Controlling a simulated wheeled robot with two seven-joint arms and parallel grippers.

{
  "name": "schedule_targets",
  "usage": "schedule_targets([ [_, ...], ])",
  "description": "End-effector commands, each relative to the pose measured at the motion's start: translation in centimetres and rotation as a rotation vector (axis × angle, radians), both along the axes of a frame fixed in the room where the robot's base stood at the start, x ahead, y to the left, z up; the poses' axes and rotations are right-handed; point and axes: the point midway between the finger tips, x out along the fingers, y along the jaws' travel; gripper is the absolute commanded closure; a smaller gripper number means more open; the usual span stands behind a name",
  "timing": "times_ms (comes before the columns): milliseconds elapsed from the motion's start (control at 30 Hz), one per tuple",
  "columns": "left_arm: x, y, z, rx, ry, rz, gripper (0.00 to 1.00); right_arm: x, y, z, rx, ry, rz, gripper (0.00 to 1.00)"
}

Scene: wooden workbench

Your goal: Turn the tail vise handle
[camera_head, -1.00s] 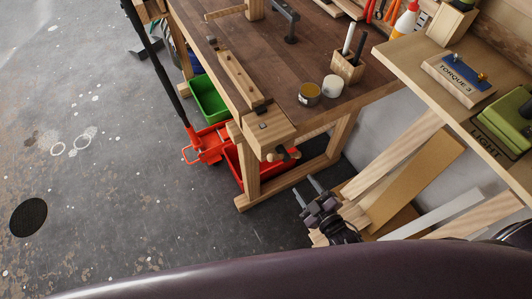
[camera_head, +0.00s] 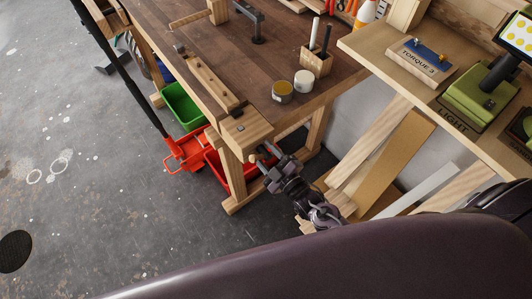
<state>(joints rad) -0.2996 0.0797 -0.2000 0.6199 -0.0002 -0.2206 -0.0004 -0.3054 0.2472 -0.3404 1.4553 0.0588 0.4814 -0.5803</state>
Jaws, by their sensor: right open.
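The tail vise is the pale wooden block (camera_head: 246,130) at the near right corner of the workbench. Its dark handle is at the block's end face, largely hidden by my right gripper (camera_head: 263,157). The right gripper is open, its two grey fingers pointing up and left at the handle. I cannot tell whether the fingers are around the handle or only in front of it, or whether they touch it. My left gripper is not in view.
Two small jars (camera_head: 283,91) and a wooden pen holder (camera_head: 316,62) stand on the bench top. Red (camera_head: 188,151) and green (camera_head: 182,106) bins sit below. Boards (camera_head: 400,150) lean at the right under a shelf (camera_head: 376,55). The floor at left is mostly clear.

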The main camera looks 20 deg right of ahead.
Motion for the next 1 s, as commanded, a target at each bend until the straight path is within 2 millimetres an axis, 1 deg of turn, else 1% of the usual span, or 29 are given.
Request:
schedule_targets([
  [100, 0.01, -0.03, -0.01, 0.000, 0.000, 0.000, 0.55, -0.01, 0.01, -0.01, 0.001, 0.000, 0.000, 0.55],
  [133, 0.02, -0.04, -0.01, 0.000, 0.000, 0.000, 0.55, -0.02, 0.01, -0.01, 0.001, 0.000, 0.000, 0.58],
  [400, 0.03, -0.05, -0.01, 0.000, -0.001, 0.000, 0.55, -0.03, 0.00, -0.01, 0.001, 0.000, 0.000, 0.93],
  [467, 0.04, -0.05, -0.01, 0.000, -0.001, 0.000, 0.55, -0.04, 0.00, -0.01, 0.001, 0.000, 0.000, 1.00],
  [767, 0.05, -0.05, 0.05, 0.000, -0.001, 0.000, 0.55, -0.05, -0.01, -0.02, 0.037, 0.014, -0.001, 1.00],
  [1000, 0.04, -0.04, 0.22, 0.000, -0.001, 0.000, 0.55, -0.05, -0.03, -0.01, 0.168, 0.062, -0.002, 1.00],
])
